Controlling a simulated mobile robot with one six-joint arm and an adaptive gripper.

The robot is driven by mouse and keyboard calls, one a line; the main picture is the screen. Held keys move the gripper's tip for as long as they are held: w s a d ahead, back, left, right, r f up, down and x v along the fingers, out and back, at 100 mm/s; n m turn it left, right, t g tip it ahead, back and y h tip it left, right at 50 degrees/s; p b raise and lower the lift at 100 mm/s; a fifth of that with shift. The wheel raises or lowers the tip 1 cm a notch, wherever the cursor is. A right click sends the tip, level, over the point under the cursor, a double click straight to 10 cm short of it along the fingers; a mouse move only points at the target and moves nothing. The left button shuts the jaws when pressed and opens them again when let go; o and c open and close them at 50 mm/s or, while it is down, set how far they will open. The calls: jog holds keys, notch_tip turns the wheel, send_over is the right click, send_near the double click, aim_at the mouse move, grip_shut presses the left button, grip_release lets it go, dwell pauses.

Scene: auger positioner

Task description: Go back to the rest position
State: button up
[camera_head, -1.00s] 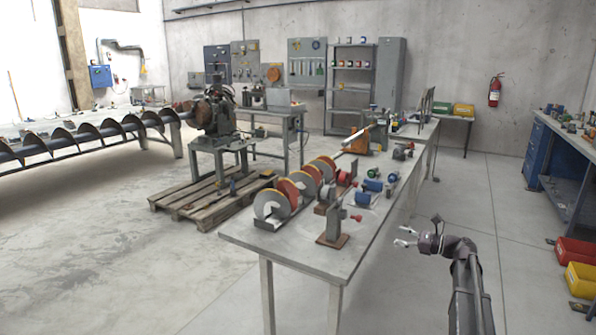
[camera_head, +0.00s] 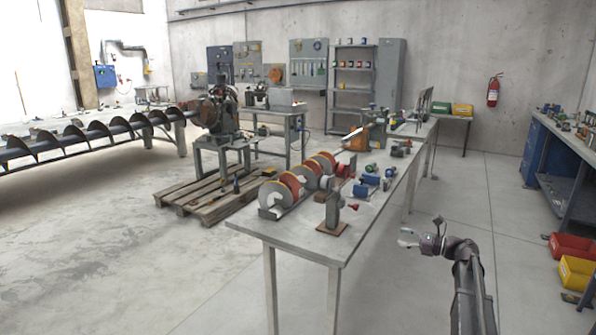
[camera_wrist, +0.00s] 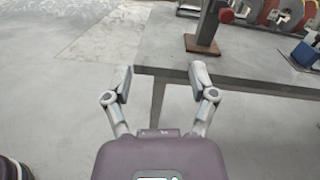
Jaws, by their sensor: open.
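My gripper (camera_head: 405,238) is to the right of the long grey workbench (camera_head: 290,245), clear of its edge, in the head view. In the wrist view my gripper (camera_wrist: 160,82) has its two fingers spread apart with nothing between them. The near edge of the workbench (camera_wrist: 240,84) lies beyond the fingertips there. A post on a brown base plate (camera_head: 332,225) stands on the bench's near end and also shows in the wrist view (camera_wrist: 207,30).
Auger discs in orange and grey (camera_head: 298,184) and blue cylinders (camera_head: 366,188) sit on the bench. A pallet (camera_head: 208,195) lies left of it. Red (camera_head: 572,246) and yellow (camera_head: 577,272) bins are at right. The floor between is free.

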jog(key=s+a+f+n+g+h, duration=0.65)
jog(key=s+a+f+n, duration=0.35)
jog(key=s+a+f, duration=0.4)
jog(key=s+a+f+n+g+h, duration=0.1)
jog(key=s+f+n+h, duration=0.1)
jog(key=s+n+h, duration=0.5)
jog(key=s+a+f+n+g+h, duration=0.1)
jog(key=s+a+f+n+h, duration=0.2)
jog(key=s, duration=0.5)
notch_tip(320, 180, up, 22)
jog(key=d+n+p, duration=0.1)
jog(key=p, duration=2.1)
jog(key=shift+s+d+r+n, duration=0.2)
jog(key=shift+d+n, duration=0.1)
jog(key=shift+y, duration=0.25)
